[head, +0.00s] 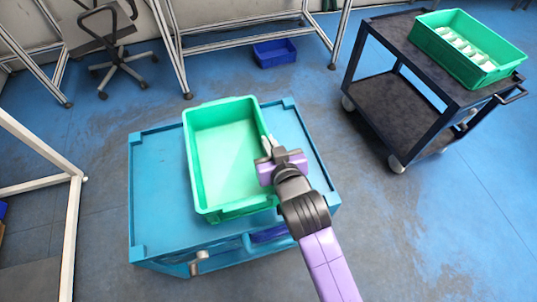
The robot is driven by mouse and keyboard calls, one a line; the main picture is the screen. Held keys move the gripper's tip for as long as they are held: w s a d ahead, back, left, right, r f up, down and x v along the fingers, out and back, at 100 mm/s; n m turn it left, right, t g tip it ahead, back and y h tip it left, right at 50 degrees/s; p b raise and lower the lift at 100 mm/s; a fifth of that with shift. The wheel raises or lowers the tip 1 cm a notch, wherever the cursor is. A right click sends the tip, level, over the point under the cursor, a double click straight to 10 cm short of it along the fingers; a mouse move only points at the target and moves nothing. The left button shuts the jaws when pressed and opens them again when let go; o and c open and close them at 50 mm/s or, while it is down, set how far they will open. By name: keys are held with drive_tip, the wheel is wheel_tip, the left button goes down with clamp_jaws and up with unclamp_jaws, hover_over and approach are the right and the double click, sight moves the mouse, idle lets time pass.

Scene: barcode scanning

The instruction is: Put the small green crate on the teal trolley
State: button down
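An empty green crate (222,158) is over the top of the teal trolley (158,200), upright and a little turned against the trolley's edges. It looks to rest on the top, but I cannot tell from above whether its base touches. My gripper (268,146) is at the crate's right wall, with its fingertips at the rim. The fingers are small and partly hidden by the purple gripper body, so whether they clasp the wall is unclear.
A black cart (395,100) at the upper right carries another green crate (467,48) with several white items inside. A blue bin (274,53) lies on the floor at the back. An office chair (108,40) and metal frames stand behind. Floor between trolley and cart is clear.

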drive_tip(key=shift+f+b, duration=0.4)
drive_tip(key=shift+f, duration=2.2)
drive_tip(key=shift+f, duration=0.2)
drive_tip(key=c, duration=1.6)
unclamp_jaws()
drive_tip(key=shift+c, duration=0.2)
drive_tip(key=shift+r, duration=0.2)
drive_tip(key=p+v, duration=0.1)
drive_tip(key=v, duration=1.1)
drive_tip(key=shift+f, duration=0.15)
drive_tip(key=shift+s+d, duration=0.1)
